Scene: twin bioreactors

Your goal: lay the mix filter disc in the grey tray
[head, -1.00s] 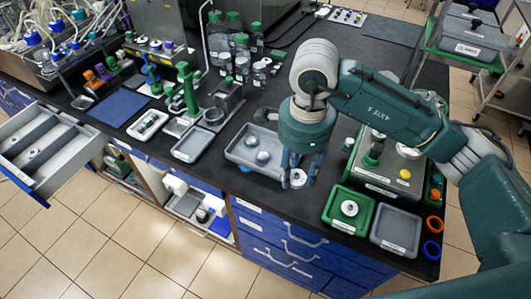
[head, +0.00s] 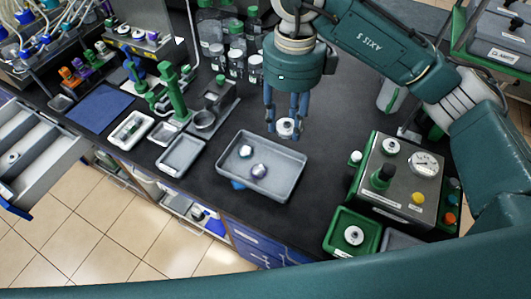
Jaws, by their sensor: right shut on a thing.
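My right gripper (head: 285,131) points down with its blue fingers shut on a small white disc (head: 286,125), taken to be the mix filter disc. It holds the disc beyond the far right edge of a large grey tray (head: 285,188). That tray holds two small round pieces, one whitish (head: 246,151) and one with a purple tint (head: 259,171). A smaller grey tray (head: 180,155) lies to its left. Another grey tray (head: 398,241), at the lower right, is mostly hidden by my arm. My left gripper is not in view.
A green tray (head: 340,238) with a white disc (head: 354,235) stands at the lower right, before a metal control box (head: 400,180). Bottles (head: 210,35) and a green stand (head: 172,95) are behind left. An open drawer (head: 40,160) juts out at left. Dark bench shows right of the large tray.

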